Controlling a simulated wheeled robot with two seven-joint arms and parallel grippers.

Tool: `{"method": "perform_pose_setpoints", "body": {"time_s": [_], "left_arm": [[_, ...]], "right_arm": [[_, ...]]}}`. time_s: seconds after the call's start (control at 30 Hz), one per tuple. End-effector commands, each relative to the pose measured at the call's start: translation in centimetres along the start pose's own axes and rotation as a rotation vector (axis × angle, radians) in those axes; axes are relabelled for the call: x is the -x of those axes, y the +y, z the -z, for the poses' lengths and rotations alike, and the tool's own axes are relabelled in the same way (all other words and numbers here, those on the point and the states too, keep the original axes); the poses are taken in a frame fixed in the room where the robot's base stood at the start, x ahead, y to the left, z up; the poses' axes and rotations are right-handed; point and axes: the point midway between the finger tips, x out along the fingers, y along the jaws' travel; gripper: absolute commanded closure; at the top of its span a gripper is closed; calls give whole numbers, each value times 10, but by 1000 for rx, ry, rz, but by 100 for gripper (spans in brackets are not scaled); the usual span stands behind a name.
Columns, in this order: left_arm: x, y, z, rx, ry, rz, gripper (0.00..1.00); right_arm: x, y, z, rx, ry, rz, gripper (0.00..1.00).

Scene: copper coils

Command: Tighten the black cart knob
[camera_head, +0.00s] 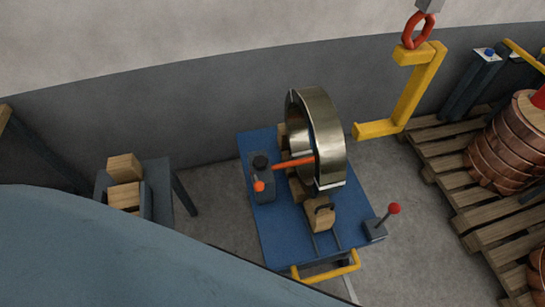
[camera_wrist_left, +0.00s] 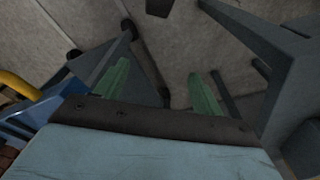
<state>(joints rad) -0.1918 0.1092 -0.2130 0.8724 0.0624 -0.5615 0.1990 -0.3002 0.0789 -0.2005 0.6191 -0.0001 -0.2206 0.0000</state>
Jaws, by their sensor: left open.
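An orange-tipped lever (camera_head: 291,163) extends from that block toward a metal ring (camera_head: 327,140) standing on the cart. My left gripper (camera_wrist_left: 157,78) shows in the left wrist view with its two green fingers apart and nothing between them. It points at the floor. The knob is not visible in that view; part of the blue cart (camera_wrist_left: 38,118) shows at its left edge. My right gripper is in neither view.
A red-tipped lever (camera_head: 393,209) and a yellow handle (camera_head: 325,268) are on the cart. A yellow hook (camera_head: 408,90) hangs behind it. Copper coils (camera_head: 505,150) stand on a pallet (camera_head: 455,180) at right. A grey stand with wooden blocks (camera_head: 124,168) is at left. My arm covers the lower left.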

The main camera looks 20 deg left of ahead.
Motion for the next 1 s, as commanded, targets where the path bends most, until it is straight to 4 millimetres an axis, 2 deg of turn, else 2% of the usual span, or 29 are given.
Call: {"method": "perform_pose_setpoints", "body": {"time_s": [0.03, 0.1, 0.2, 0.3, 0.47, 0.67, 0.8, 0.9, 1.0], "left_arm": [[6, 3, 50, 62, 24, -5, 31], [26, 7, 100, 148, 26, -13, 31], [56, 15, 153, 244, 22, -27, 31], [89, 22, 192, 320, 18, -38, 31], [136, 28, 241, 443, 2, -46, 31], [171, 22, 292, 635, -33, -27, 31], [209, 13, 336, 814, -56, -1, 31], [238, 8, 362, 942, -75, 22, 31], [260, 3, 377, 1034, -87, 40, 31]], "right_arm": [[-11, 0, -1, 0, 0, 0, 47], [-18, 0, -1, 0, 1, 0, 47], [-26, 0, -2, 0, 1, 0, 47], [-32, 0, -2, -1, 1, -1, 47], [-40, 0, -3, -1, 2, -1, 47], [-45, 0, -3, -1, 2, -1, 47], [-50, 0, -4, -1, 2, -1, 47], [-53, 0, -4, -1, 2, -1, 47], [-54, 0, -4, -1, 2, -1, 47]]}}
